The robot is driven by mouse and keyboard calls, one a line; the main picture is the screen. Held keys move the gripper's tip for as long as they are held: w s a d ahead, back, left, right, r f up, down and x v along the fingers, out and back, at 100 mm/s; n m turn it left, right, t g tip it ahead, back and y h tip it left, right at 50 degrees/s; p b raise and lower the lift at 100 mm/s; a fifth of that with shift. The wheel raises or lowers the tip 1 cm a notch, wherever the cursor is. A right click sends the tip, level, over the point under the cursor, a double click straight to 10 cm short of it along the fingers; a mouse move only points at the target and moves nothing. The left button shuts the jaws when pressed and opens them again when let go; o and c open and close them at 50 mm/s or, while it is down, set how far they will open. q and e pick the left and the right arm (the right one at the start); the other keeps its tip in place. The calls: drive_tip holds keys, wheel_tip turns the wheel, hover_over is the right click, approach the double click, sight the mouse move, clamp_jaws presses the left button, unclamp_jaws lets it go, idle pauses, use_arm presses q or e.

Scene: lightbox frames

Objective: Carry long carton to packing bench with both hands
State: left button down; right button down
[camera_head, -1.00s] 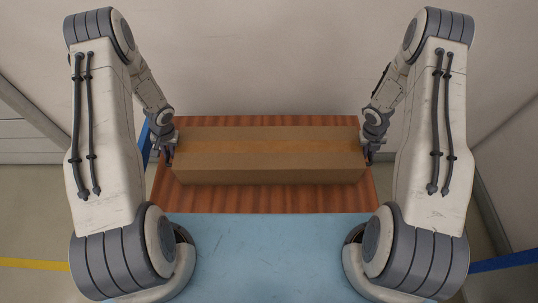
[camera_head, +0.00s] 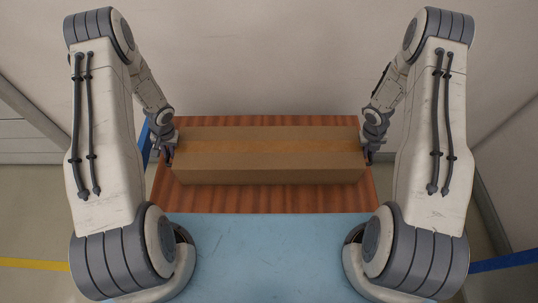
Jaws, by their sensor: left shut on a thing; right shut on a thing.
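The long brown carton (camera_head: 268,160) lies level, left to right, over a brown wood-grained bench top (camera_head: 270,200) in the middle of the head view. A lighter tape strip runs along its top. My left gripper (camera_head: 171,156) is shut on the carton at its left end. My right gripper (camera_head: 367,156) is shut on it at its right end. The fingertips are small and partly hidden at both ends. I cannot tell whether the carton's underside touches the bench top.
A pale wall (camera_head: 270,70) stands close behind the bench top. Bare wood shows in front of the carton and in a narrow strip behind it. A blue upright part (camera_head: 145,142) shows at the bench's left. A yellow floor line (camera_head: 35,264) is at lower left.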

use_arm(q)
drive_tip(key=shift+r, duration=0.15)
use_arm(e)
drive_tip(key=shift+r, duration=0.15)
